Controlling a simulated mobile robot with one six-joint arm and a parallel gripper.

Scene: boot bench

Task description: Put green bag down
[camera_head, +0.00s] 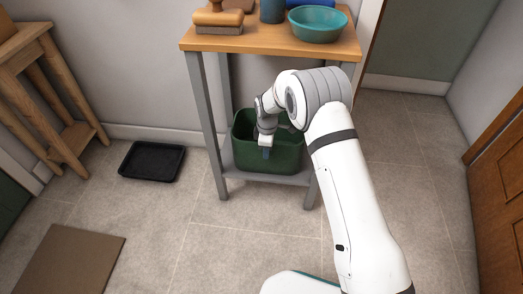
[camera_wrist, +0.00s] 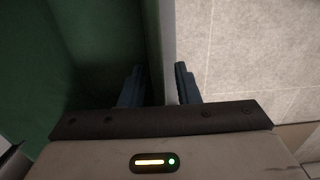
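The green bag (camera_head: 268,160), an open-topped dark green container, stands upright on the grey lower shelf (camera_head: 236,174) of the bench. My gripper (camera_head: 266,152) is at the bag's front rim, pointing down. In the wrist view the fingers of my gripper (camera_wrist: 159,84) are apart, one over the bag's dark inside and one outside over the floor. The green wall of the bag (camera_wrist: 152,40) runs between them, with a gap showing beside it. The arm hides part of the bag's rim, and its inside is mostly dark.
The bench's wooden top (camera_head: 262,42) above holds a brush (camera_head: 219,20), a teal bowl (camera_head: 318,23) and other items. Bench legs stand on both sides of the bag. A black tray (camera_head: 152,161) and a brown mat (camera_head: 68,262) lie left on otherwise clear floor.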

